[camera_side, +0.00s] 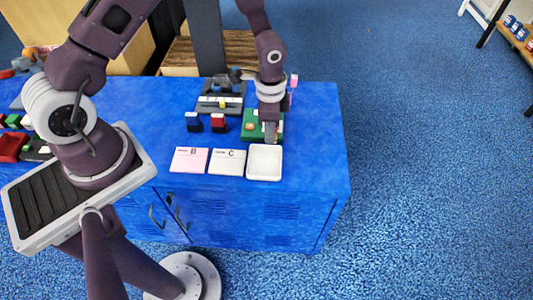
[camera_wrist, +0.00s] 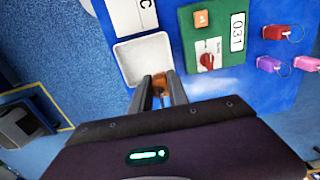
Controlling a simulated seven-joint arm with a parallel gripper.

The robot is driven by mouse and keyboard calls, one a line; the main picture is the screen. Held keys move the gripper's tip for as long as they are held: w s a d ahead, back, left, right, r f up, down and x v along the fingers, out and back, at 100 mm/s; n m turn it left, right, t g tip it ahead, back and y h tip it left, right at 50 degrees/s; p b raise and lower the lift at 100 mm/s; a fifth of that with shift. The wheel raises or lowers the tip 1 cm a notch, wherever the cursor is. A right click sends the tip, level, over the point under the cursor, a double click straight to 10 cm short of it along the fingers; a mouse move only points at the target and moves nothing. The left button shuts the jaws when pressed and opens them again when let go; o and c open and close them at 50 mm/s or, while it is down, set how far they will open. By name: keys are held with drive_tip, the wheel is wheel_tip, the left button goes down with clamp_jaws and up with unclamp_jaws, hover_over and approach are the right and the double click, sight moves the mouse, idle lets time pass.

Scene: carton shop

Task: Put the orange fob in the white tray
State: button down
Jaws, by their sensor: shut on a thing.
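My gripper (camera_wrist: 162,82) is shut on the orange fob (camera_wrist: 160,77), which shows between the two fingertips in the wrist view. In the side view my gripper (camera_side: 270,138) points down just behind the white tray (camera_side: 264,174), near the front edge of the green board; the fob is too small to make out there. The white tray (camera_wrist: 124,49) looks empty. In the wrist view the fob appears beside the tray's lower right corner; its height above the table is hard to tell.
The green board (camera_wrist: 226,50) carries an orange square, a 031 label and a red part. Red (camera_wrist: 275,33), purple (camera_wrist: 268,64) and pink (camera_wrist: 306,63) fobs lie beside it. Cards B (camera_side: 189,160) and C (camera_side: 227,163) lie left of the tray. The blue cabinet top (camera_side: 318,130) is clear at right.

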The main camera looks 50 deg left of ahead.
wheel_tip(320, 180, down, 7)
idle(0.3)
drive_tip(key=c, duration=1.3)
unclamp_jaws()
drive_tip(key=shift+f, duration=0.1)
drive_tip(key=shift+a, duration=0.1)
